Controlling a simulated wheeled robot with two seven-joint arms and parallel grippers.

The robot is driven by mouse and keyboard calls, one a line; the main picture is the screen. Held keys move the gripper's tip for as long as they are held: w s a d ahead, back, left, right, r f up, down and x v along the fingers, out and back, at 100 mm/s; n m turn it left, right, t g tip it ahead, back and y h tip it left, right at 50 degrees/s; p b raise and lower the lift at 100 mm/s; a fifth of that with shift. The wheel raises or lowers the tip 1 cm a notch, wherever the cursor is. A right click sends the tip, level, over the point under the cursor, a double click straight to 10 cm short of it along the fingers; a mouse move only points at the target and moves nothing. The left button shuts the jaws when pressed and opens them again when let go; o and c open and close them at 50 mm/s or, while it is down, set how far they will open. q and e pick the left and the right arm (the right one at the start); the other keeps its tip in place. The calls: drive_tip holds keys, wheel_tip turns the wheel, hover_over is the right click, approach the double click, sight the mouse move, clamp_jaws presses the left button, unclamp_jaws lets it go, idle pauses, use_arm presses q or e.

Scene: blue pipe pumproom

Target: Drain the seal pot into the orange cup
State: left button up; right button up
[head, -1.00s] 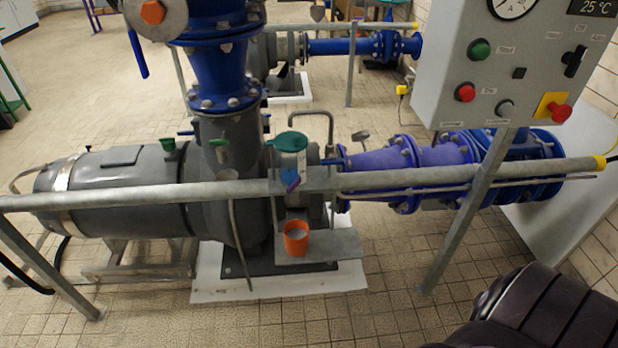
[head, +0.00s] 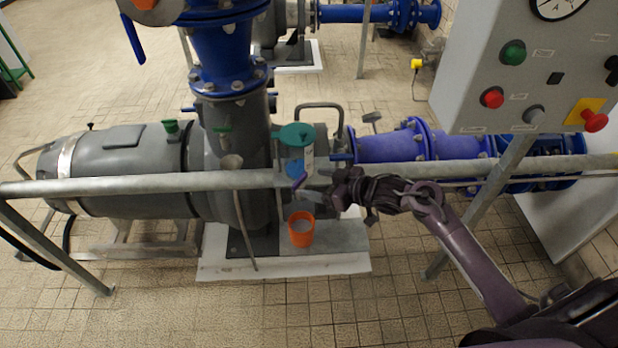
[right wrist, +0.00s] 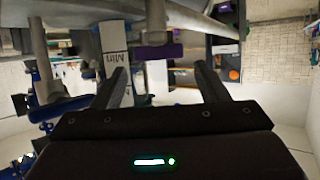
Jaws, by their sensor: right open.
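The seal pot with its teal lid (head: 296,137) stands upright behind the grey rail, in front of the pump. A small blue-purple valve handle (head: 297,174) shows at its front, by the rail. The orange cup (head: 301,229) stands upright below it on a grey ledge; something pale shows inside. My right gripper (head: 332,189) is just right of the handle, apart from it, above and right of the cup. In the right wrist view, its fingers (right wrist: 162,80) are spread and empty. A purple bar (right wrist: 158,51), seemingly the handle, lies ahead between them. My left gripper is not in view.
The grey rail (head: 110,187) runs across the front, close to my right gripper. A slanted rail post (head: 483,202) and the control cabinet (head: 545,75) with its buttons are at the right. The tiled floor (head: 190,310) in front is clear.

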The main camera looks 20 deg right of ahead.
sight(302, 180)
drive_tip(key=x, duration=0.3)
drive_tip(key=shift+w+a+f, duration=0.1)
drive_tip(key=shift+w+f, duration=0.1)
drive_tip(key=shift+w, duration=0.15)
drive_tip(key=shift+w+a+f, duration=0.15)
drive_tip(key=shift+a, duration=0.05)
drive_tip(key=c, duration=0.7)
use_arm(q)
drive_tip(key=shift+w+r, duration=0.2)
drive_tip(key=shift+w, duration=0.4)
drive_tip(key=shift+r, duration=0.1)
